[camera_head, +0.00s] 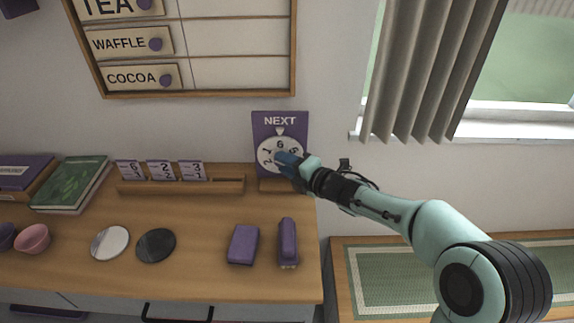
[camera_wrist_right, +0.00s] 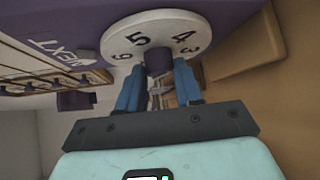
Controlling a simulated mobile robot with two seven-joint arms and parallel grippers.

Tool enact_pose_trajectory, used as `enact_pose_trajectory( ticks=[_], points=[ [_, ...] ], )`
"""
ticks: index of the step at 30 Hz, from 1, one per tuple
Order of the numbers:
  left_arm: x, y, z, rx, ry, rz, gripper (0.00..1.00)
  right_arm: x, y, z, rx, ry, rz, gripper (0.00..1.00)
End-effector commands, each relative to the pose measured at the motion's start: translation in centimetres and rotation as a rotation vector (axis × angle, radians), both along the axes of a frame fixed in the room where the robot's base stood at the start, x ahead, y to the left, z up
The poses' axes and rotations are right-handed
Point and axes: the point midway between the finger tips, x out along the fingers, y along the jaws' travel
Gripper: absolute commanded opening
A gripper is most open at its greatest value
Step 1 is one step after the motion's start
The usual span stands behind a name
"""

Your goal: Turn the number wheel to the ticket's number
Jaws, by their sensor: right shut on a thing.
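The number wheel (camera_head: 264,157) is a white disc on a purple sign (camera_head: 261,121) marked NEXT. In the head view the 6 sits at the top under the pale pointer (camera_head: 280,130), with 1 and 2 to the left and 5 to the right. My right gripper (camera_head: 284,161) is shut on the wheel's purple knob (camera_wrist_right: 158,62), one blue finger on each side. The wheel also shows in the right wrist view (camera_wrist_right: 117,42). Purple number tickets (camera_head: 160,170) stand in a wooden rail; they appear to read 6, 2 and 3. My left gripper is out of view.
The wooden rail (camera_head: 215,186) stands left of the sign. A menu board (camera_head: 200,94) hangs above.

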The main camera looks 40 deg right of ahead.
Motion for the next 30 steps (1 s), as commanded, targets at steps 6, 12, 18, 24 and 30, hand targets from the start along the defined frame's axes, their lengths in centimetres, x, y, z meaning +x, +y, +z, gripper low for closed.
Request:
enact_pose_trajectory(
  ticks=[6,12,18,24,30],
  points=[
    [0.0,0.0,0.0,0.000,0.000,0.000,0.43,0.0,0.0,0.1,0.001,-0.003,-0.001,0.60],
    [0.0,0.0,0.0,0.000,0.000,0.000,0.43,0.0,0.0,0.1,0.000,-0.001,-0.001,0.60],
    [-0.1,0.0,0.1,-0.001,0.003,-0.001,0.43,-1.0,-0.1,0.3,0.000,0.000,-0.002,0.60],
    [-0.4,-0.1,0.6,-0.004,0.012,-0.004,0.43,-4.8,-0.4,1.2,-0.001,-0.003,-0.004,0.60],
    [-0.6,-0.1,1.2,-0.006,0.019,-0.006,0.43,-9.2,-0.7,2.2,0.001,-0.005,-0.003,0.60]
  ],
)
